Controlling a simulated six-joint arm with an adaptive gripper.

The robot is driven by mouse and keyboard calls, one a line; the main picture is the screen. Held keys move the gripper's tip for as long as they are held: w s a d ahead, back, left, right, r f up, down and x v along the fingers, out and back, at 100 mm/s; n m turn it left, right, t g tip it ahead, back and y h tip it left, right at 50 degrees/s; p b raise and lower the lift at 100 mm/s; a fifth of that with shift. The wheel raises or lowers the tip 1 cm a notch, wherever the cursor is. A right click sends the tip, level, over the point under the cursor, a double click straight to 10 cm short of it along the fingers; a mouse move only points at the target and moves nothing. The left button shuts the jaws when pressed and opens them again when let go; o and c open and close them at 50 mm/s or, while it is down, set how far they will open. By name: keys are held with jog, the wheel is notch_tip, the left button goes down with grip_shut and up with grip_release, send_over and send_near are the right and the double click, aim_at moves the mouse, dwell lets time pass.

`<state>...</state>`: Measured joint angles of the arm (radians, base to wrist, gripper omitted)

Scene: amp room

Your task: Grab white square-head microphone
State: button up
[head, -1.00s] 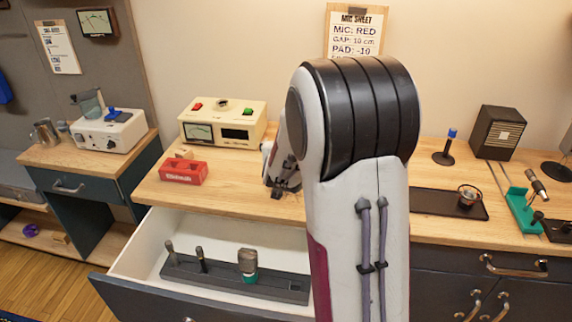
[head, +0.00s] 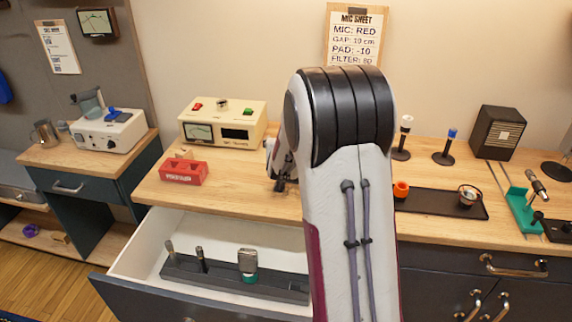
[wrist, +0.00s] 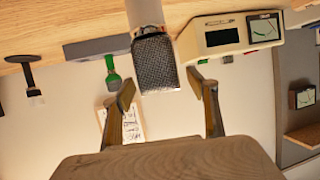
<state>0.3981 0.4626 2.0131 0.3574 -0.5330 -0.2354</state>
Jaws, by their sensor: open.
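The wrist view is upside down. In it a white square-head microphone (wrist: 156,62) with a dark mesh head shows in the middle, its pale body running off the top edge. My gripper (wrist: 161,85) is open, its two fingers apart on either side of the mesh head; I cannot tell how far in front of them it is. In the head view my gripper (head: 281,172) is partly hidden behind my arm over the counter, and I do not make out this microphone there. A different square-head microphone (head: 248,262) with a green base stands in the open drawer.
The open drawer (head: 137,252) holds a dark rack with several microphones. A cream meter box (head: 222,122) and red box (head: 183,172) stand left on the counter. To the right are a dark tray (head: 430,203), an orange cup (head: 401,190), a blue-topped stand (head: 446,148) and a white-topped stand (head: 403,138).

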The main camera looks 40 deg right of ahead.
jog(key=shift+c, duration=0.3)
grip_shut()
jog(key=shift+r, duration=0.1)
jog(key=shift+r, duration=5)
